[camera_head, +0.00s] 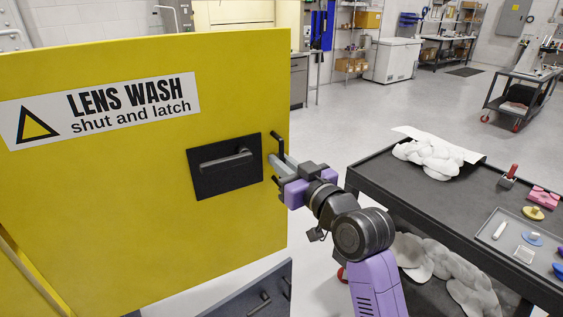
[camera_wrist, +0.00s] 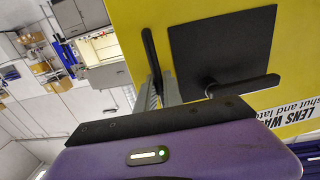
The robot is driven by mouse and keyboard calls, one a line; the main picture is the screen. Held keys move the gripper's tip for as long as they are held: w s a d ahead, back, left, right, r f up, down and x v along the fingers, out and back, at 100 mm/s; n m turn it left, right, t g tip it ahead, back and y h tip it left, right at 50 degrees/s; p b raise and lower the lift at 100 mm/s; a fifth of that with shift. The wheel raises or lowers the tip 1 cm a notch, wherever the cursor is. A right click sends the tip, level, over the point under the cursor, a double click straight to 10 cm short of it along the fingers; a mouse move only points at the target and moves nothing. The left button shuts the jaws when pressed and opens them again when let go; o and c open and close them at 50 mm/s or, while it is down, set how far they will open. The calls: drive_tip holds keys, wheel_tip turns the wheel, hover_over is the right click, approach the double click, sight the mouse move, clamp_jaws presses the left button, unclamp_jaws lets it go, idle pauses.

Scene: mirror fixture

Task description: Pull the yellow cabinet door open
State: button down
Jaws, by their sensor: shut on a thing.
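The yellow cabinet door (camera_head: 110,215) fills the left of the head view, with a "LENS WASH shut and latch" label (camera_head: 100,108). A black lever handle on a dark plate (camera_head: 208,184) sits near its right edge. A slim black upright pull bar (camera_head: 276,142) stands at that edge, right of the plate. My gripper (camera_head: 277,166) is shut on this bar. The wrist view shows my grey fingers (camera_wrist: 158,93) around the lower part of the bar (camera_wrist: 151,50), beside the lever (camera_wrist: 245,85). I cannot tell exactly how far the door stands open.
A black cart (camera_head: 370,178) with white cloth (camera_head: 428,158) and a grey tray (camera_head: 506,243) stands right of my arm. A grey front with a black handle (camera_head: 258,303) lies below the door. Open floor (camera_head: 330,130) stretches behind, towards a white chest (camera_head: 397,60).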

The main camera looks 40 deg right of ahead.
drive_tip(key=c, duration=1.8)
unclamp_jaws()
drive_tip(key=shift+o, duration=0.2)
drive_tip(key=s+b, duration=0.2)
drive_tip(key=s, duration=0.5)
drive_tip(key=shift+s+a, duration=0.25)
drive_tip(key=shift+s, duration=0.15)
